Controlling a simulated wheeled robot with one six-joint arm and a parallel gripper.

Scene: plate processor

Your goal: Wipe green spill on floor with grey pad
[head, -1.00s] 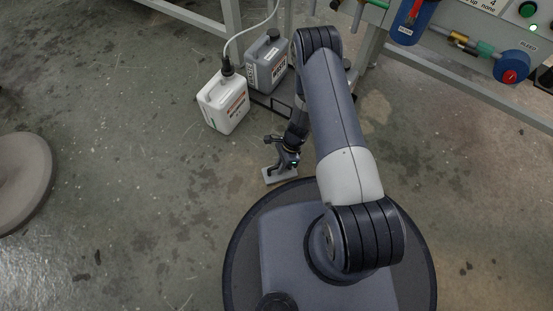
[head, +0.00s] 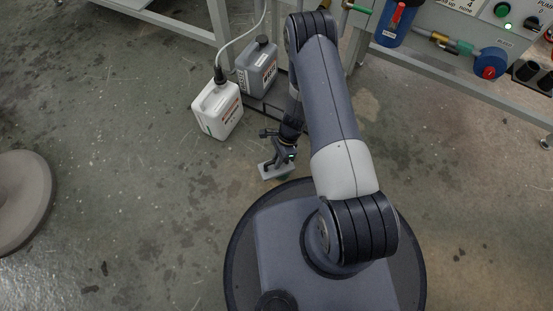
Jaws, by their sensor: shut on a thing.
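My gripper (head: 280,157) is low over the floor just beyond my base, shut on the grey pad (head: 271,174). The pad shows as a small pale grey block below the fingers. It is at or close to the floor; I cannot tell whether it touches. The concrete floor (head: 130,190) has dark stains and patches. I cannot make out a clearly green spill; my arm and base hide part of the floor.
A white jug (head: 217,112) with a hose and a grey jug (head: 259,68) stand on the floor beyond the gripper. A metal frame with a blue filter (head: 394,26) and a blue-and-red valve (head: 490,63) is at upper right. A round grey base (head: 25,195) is at left. Floor between is open.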

